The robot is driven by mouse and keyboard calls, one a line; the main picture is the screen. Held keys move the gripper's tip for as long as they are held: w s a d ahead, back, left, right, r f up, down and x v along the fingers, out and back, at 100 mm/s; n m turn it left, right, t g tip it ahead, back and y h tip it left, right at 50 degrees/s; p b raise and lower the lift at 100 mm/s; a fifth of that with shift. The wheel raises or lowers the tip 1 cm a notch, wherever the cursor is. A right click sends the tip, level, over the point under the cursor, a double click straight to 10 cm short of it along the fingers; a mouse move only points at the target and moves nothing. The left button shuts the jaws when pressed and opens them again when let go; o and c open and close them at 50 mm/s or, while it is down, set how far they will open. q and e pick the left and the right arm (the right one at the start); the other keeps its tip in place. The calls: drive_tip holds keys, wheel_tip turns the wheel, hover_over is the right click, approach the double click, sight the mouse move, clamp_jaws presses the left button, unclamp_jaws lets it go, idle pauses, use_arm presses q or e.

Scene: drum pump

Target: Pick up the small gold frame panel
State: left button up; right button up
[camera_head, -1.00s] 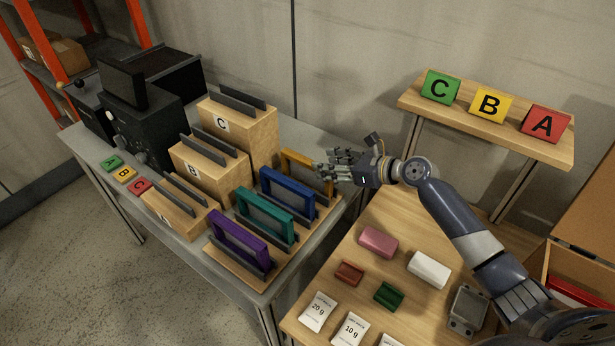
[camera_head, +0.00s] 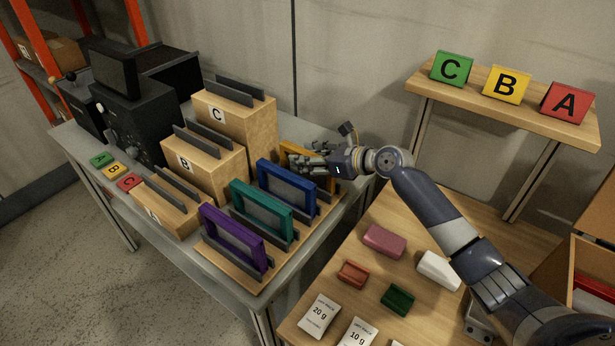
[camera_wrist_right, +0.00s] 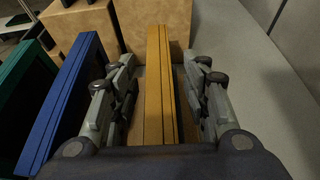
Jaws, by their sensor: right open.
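The gold frame panel (camera_head: 292,150) stands upright at the back end of the slotted wooden rack, behind the blue frame. My right gripper (camera_head: 300,160) is at it and hides much of it in the head view. In the right wrist view, the gold panel (camera_wrist_right: 162,85) runs edge-on between the two open fingers of my right gripper (camera_wrist_right: 165,95), with a gap visible on each side. My left gripper is not in view.
Blue (camera_head: 287,185), teal (camera_head: 261,208) and purple (camera_head: 233,238) frames stand in the same rack. Wooden block C (camera_head: 250,128) is close behind, with blocks B (camera_head: 205,168) and A beside it. Coloured blocks and weight packs lie on the right table (camera_head: 385,240).

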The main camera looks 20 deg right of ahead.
drive_tip(key=shift+w+a, duration=0.1)
drive_tip(key=shift+c, duration=0.3)
clamp_jaws()
